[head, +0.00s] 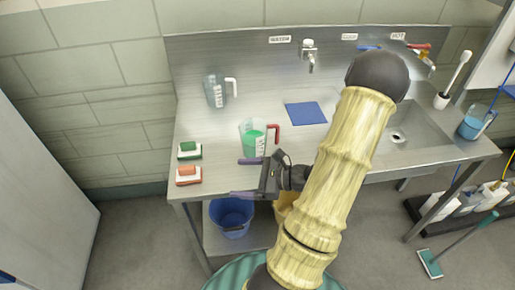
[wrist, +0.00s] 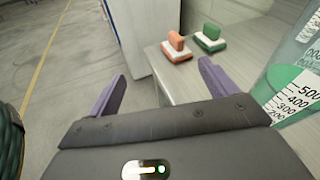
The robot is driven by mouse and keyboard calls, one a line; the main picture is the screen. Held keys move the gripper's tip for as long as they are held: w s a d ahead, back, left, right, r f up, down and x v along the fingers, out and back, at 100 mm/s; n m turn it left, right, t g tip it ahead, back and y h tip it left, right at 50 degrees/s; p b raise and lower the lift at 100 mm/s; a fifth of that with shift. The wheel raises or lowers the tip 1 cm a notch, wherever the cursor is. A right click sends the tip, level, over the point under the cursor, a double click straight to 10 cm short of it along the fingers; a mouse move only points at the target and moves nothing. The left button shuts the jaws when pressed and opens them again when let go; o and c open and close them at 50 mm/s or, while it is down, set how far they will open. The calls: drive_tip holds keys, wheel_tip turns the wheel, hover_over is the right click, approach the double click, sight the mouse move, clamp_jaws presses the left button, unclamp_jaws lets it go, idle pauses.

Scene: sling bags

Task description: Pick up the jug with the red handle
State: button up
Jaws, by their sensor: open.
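The jug with the red handle (head: 254,140) stands upright on the steel counter, with green liquid or tint in its lower part and white markings. Its red handle (head: 274,134) points right in the head view. In the wrist view the jug (wrist: 290,95) is close at the right edge, partly cut off, and its handle is not seen there. My gripper (head: 240,178) is open and empty at the counter's front edge, in front of the jug. In the wrist view the two purple fingers (wrist: 160,85) are spread apart, with the jug to the right of them and not between them.
A clear jug with a white handle (head: 215,91) stands behind. Green (head: 190,150) and orange (head: 188,175) scrub brushes lie left on the counter (head: 185,125). A blue cloth (head: 306,113) lies behind right. A sink (head: 405,140) is at right; a blue bucket (head: 232,216) sits below.

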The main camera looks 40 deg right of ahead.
sight(262, 147)
drive_tip(key=s+d+f+m+t+h+b, duration=0.1)
drive_tip(key=d+m+t+h, duration=0.1)
drive_tip(key=d, duration=0.3)
drive_tip(key=s+d+f+m+t+h+b, duration=0.1)
drive_tip(key=d+f+m+t+h, duration=0.1)
drive_tip(key=d+m+h, duration=0.2)
drive_tip(key=s+d+f+m+t+h+b, duration=0.1)
drive_tip(key=d+m+t+h, duration=0.1)
drive_tip(key=d, duration=0.3)
drive_tip(key=shift+s+d+f+m+h, duration=0.1)
drive_tip(key=shift+s+d+m+h, duration=0.1)
drive_tip(key=shift+m+h, duration=0.25)
drive_tip(key=shift+s+d+f+m+h, duration=0.1)
drive_tip(key=shift+d+m+h, duration=0.05)
drive_tip(key=shift+m+h, duration=0.3)
drive_tip(key=shift+w, duration=0.25)
drive_tip(key=shift+a, duration=0.1)
drive_tip(key=shift+w+r, duration=0.1)
drive_tip(key=w+p, duration=0.2)
drive_tip(key=w, duration=0.9)
drive_tip(key=shift+w, duration=0.35)
drive_tip(key=w+p, duration=0.1)
drive_tip(key=w, duration=0.4)
drive_tip(key=shift+w+a, duration=0.1)
